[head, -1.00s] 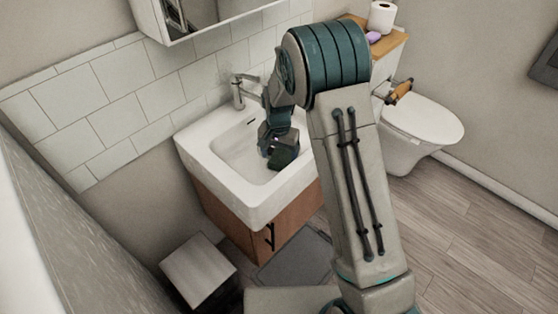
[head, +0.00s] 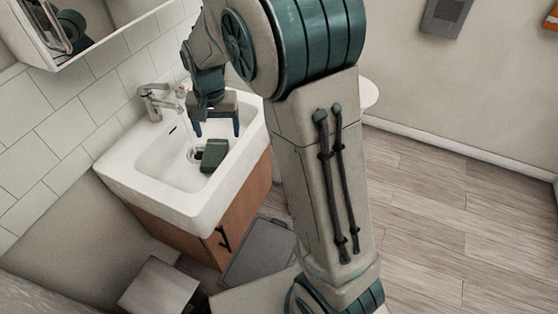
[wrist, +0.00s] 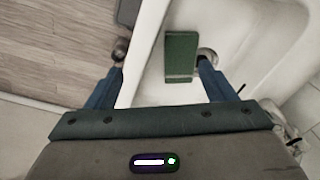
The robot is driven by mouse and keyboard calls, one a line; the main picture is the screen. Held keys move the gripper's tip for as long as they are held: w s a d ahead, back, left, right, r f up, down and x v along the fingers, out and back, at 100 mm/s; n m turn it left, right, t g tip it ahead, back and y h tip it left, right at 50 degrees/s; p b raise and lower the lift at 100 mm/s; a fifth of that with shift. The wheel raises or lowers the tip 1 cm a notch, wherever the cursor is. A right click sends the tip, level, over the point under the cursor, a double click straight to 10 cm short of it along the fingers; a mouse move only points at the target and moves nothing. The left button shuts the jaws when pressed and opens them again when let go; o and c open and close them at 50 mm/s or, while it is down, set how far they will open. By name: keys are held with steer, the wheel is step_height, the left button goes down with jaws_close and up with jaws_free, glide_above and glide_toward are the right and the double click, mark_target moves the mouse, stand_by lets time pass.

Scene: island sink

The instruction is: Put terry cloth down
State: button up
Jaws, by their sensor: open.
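The terry cloth, a dark green folded block (head: 213,155), lies in the basin of the white sink (head: 120,160), beside the drain. It also shows in the wrist view (wrist: 181,57), ahead of my gripper and nearer the right finger. My gripper (head: 216,128) is open and empty, with its blue fingers pointing down above the cloth. In the wrist view my gripper (wrist: 160,67) has its fingers wide apart, and the cloth appears clear of both.
A faucet (head: 155,100) stands at the sink's back edge, left of my gripper. A mirror cabinet (head: 85,30) hangs above. A wooden cabinet (head: 235,205) is under the sink. A grey bin (head: 160,288) stands in front. Open floor lies to the right.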

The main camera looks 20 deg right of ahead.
steer(key=s+d+r+n, duration=0.1)
steer(key=s+d+r, duration=0.1)
steer(key=s, duration=0.5)
steer(key=s+d+r+n+t, duration=0.1)
steer(key=s+d+r, duration=0.1)
steer(key=s+d, duration=0.2)
steer(key=s+d+r+n+t, duration=0.1)
steer(key=s+d+r, duration=0.1)
steer(key=s, duration=0.8)
steer(key=shift+s+d, duration=0.2)
steer(key=shift+d, duration=0.55)
steer(key=shift+r, duration=0.1)
steer(key=shift+r+p, duration=0.4)
steer(key=shift+r, duration=0.05)
steer(key=shift+c, duration=0.4)
